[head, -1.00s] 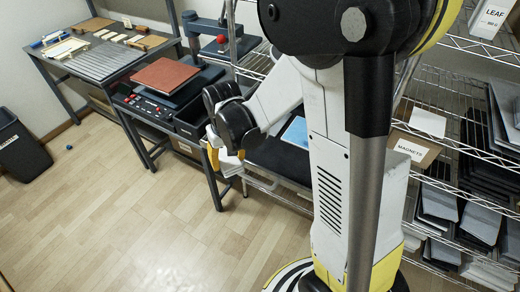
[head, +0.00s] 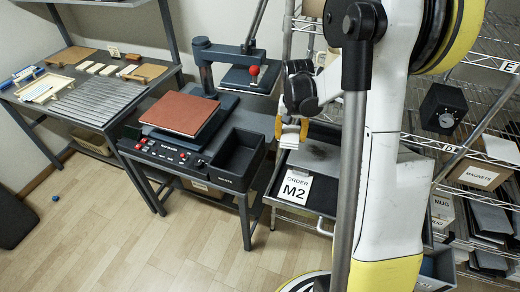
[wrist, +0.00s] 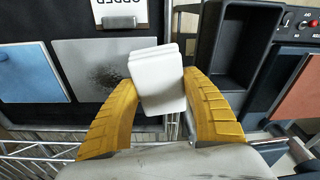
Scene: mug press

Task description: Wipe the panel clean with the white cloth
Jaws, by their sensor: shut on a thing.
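My gripper (wrist: 160,82) has yellow fingers shut on a folded white cloth (wrist: 160,95). In the wrist view the cloth hangs over the right part of a grey panel (wrist: 82,60), covering its right side. A dark, speckled smudge (wrist: 108,77) shows on the panel beside the cloth. I cannot tell whether the cloth touches the panel. The panel lies in a black tray.
A blue panel (wrist: 30,72) lies left of the grey one. An order M2 card (head: 294,187) is at the tray's front. The press table with an empty black bin (head: 237,152) and a reddish-brown board (head: 181,112) stands to the left. Wire shelves (head: 480,145) are on the right.

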